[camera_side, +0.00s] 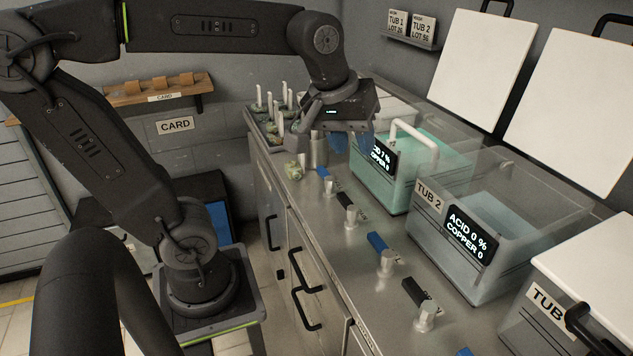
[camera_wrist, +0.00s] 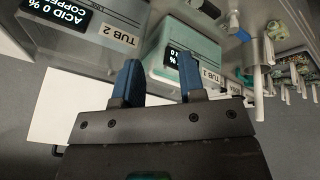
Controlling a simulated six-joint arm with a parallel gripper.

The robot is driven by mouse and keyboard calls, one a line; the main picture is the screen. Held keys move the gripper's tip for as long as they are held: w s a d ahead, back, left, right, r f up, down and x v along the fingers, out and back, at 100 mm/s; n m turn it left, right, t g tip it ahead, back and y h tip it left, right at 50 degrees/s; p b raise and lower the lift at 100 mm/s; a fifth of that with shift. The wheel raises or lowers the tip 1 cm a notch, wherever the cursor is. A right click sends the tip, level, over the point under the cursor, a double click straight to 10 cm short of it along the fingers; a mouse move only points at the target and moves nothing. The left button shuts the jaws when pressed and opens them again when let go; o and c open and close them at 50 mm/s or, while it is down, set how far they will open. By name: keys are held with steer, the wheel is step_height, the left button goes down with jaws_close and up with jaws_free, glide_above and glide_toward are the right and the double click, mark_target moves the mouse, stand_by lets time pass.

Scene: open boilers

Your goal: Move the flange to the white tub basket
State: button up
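A small, greenish, crusted part (camera_side: 293,170) lies on the steel counter at its left edge; it also shows at the upper right in the wrist view (camera_wrist: 277,31). Similar crusted parts (camera_side: 270,124) sit among white pegs at the counter's far end, and I cannot tell which part is the flange. A white handle (camera_side: 415,138) arches over the teal tub 1 (camera_side: 400,190); the basket beneath it is hard to make out. My gripper (camera_side: 352,143) has blue fingers spread apart, with nothing seen between them (camera_wrist: 160,78). It is above the counter, between the pegs and tub 1.
Clear tub 2 (camera_side: 490,220) stands beside tub 1, its display reading acid 0 %, copper 0. A third tub with a white lid (camera_side: 600,265) is at the lower right. Taps with blue or black handles (camera_side: 387,260) line the counter front. White lids (camera_side: 480,60) stand behind.

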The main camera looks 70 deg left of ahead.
steer(key=s+d+f+m+t, duration=0.1)
steer(key=s+d+f+m, duration=0.1)
steer(key=s+f+m, duration=0.3)
steer(key=s+m, duration=0.2)
steer(key=m, duration=0.1)
steer(key=shift+s+d, duration=0.15)
steer(key=shift+d, duration=0.2)
